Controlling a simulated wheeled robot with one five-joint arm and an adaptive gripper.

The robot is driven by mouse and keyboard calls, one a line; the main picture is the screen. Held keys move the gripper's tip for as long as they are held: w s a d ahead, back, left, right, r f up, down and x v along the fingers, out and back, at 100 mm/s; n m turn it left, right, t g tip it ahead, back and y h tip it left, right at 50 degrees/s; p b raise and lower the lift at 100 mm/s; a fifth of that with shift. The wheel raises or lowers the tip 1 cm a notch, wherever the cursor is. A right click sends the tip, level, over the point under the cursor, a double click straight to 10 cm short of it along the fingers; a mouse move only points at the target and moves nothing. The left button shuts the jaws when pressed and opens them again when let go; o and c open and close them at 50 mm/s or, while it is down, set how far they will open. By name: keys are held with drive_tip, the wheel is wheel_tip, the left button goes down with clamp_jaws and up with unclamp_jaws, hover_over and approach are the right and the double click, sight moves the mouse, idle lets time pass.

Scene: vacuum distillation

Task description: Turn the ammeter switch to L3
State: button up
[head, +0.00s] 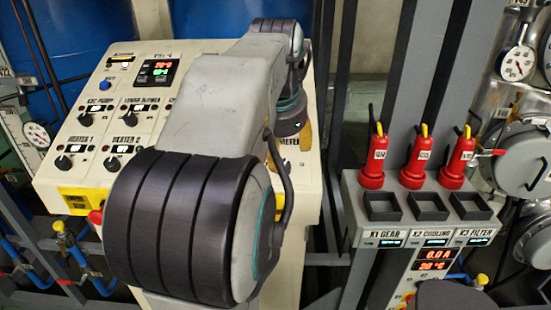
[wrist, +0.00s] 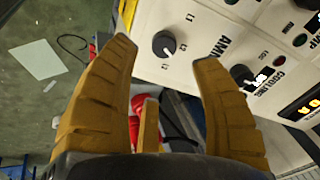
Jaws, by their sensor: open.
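The ammeter switch (wrist: 164,44) is a round black knob with a light pointer mark on the cream panel, beside lettering starting "AMM". I cannot tell whether the tips touch the panel. In the head view my arm hides the switch and most of the gripper; only part of a yellowish finger (head: 307,135) shows.
A second black knob (wrist: 243,75), labelled for cooling, sits right of my right finger. The control panel (head: 78,135) carries several other knobs and a blue button (head: 106,86). Several red plugs (head: 417,160) stand on a grey unit at right.

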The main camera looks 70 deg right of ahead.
sight(283, 165)
drive_tip(key=shift+w+d+f+n+p, duration=0.2)
drive_tip(key=shift+d+f+n+p, duration=0.35)
drive_tip(key=shift+f+n+p, duration=0.55)
drive_tip(key=shift+w+d+f+n+p, duration=0.25)
drive_tip(key=shift+d+f+n+p, duration=0.5)
drive_tip(key=shift+f+n, duration=0.55)
drive_tip(key=shift+w+d+f+n+p, duration=0.2)
drive_tip(key=shift+d+f+n+p, duration=0.2)
drive_tip(key=shift+f+n+p, duration=0.8)
drive_tip(key=shift+f, duration=0.15)
drive_tip(key=shift+b, duration=0.3)
clamp_jaws()
